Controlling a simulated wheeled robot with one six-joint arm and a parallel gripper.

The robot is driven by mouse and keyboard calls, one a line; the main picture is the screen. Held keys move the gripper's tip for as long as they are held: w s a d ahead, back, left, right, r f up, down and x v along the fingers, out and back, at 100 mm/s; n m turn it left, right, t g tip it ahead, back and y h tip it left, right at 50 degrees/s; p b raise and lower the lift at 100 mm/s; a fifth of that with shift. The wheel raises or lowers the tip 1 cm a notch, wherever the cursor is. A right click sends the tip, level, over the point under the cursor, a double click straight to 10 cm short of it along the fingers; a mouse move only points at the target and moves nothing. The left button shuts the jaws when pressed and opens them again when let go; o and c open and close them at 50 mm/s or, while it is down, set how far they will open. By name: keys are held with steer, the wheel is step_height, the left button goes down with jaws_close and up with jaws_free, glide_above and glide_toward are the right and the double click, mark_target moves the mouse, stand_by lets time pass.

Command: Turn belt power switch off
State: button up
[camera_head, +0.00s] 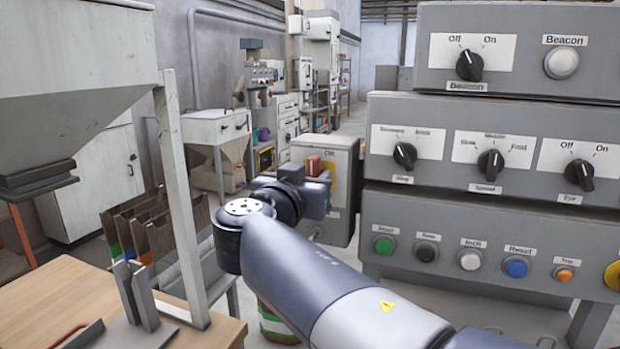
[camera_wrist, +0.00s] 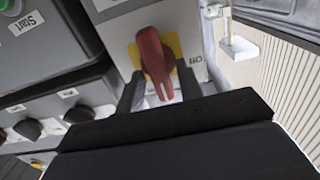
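The belt power switch is a red rotary handle (camera_wrist: 153,58) on a yellow plate (camera_wrist: 176,44), fixed to a grey box. In the head view the red handle (camera_head: 314,166) shows on the grey box (camera_head: 340,160) behind my wrist, under an "On" label. My gripper (camera_wrist: 160,90) is open at the switch. One finger is on each side of the handle's lower end, with gaps visible. In the head view the fingers are hidden behind my wrist.
Grey control panels with knobs (camera_head: 490,165) and coloured buttons (camera_head: 515,267) stand close on the right. A hopper (camera_head: 75,80), a post (camera_head: 178,200) and a wooden table (camera_head: 85,300) stand on the left. An aisle with machines runs behind.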

steer(key=c, duration=0.4)
steer(key=shift+c, duration=0.2)
steer(key=shift+n, duration=0.3)
steer(key=shift+w+a+f+n+p, duration=0.1)
steer(key=shift+a+f+n+p, duration=0.1)
steer(key=shift+n, duration=2.65)
steer(key=shift+a+f+n+p, duration=0.1)
steer(key=shift+n+p, duration=0.05)
steer(key=shift+n, duration=2.75)
steer(key=shift+w+a+f+n+p, duration=0.1)
steer(key=shift+n+p, duration=0.1)
steer(key=shift+n, duration=2.65)
